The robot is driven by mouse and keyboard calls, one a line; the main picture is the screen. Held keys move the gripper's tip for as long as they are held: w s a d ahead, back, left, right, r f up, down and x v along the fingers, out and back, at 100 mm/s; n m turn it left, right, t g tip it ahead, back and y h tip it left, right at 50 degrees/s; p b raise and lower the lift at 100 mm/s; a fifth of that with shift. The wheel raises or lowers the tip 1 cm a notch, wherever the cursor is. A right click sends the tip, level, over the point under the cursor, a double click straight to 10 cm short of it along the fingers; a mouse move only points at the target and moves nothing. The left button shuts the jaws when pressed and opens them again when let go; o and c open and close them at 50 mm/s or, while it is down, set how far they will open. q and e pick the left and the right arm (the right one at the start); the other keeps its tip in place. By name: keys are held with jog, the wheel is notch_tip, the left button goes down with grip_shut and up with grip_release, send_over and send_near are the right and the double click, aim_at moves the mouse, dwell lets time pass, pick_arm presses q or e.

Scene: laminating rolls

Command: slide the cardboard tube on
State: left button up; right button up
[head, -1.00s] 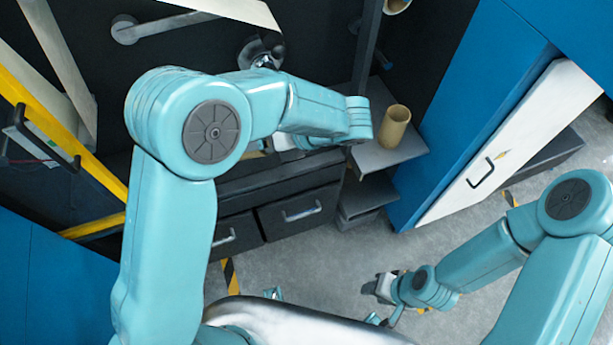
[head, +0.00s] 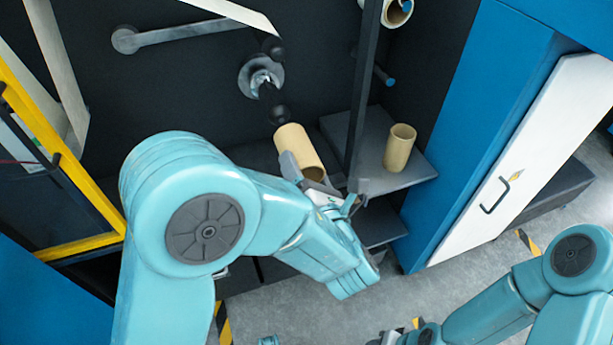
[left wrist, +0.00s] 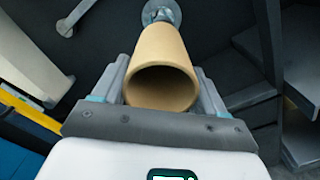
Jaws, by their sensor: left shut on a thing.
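A tan cardboard tube (head: 294,143) is held in my left gripper (head: 305,174), which is shut on it. In the left wrist view the tube (left wrist: 158,55) lies between the two fingers, its open near end facing the camera. A metal spindle (head: 262,78) with a round flange and black knobs sticks out of the dark wall. It is just up and left of the tube's far end in the head view, and the two look apart. In the left wrist view the flange (left wrist: 161,11) shows behind the tube, which hides the rest. My right gripper (head: 384,340) is cut off at the bottom edge.
A second tan tube (head: 400,148) stands upright on a grey shelf (head: 362,140), right of a dark upright post (head: 364,90). Another roll (head: 398,12) hangs at the top. A grey bar (head: 185,33) is on the wall. A blue cabinet (head: 465,130) stands at right.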

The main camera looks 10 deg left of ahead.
pick_arm(q)
jog(key=shift+w+a, duration=0.3)
jog(key=shift+a, duration=0.05)
jog(key=shift+w+a+f, duration=0.15)
jog(key=shift+w+f, duration=0.25)
jog(key=shift+w, duration=0.7)
jog(key=shift+s+a+r, duration=0.1)
jog(key=shift+a+r, duration=0.1)
jog(key=shift+a, duration=0.05)
jog(key=shift+a+r, duration=0.1)
jog(key=shift+a, duration=0.1)
jog(key=shift+w+a+f, duration=0.15)
jog(key=shift+w, duration=0.3)
jog(key=shift+w+a+f, duration=0.1)
jog(key=shift+w, duration=0.35)
jog(key=shift+w+a+r, duration=0.15)
jog(key=shift+w+a, duration=0.05)
jog(key=shift+a, duration=0.15)
jog(key=shift+w+a, duration=0.3)
jog(key=shift+w, duration=0.35)
jog(key=shift+w+a, duration=0.3)
jog(key=shift+x, duration=6.3)
pick_arm(e)
jog(key=shift+w+r, duration=0.1)
jog(key=shift+w, duration=0.15)
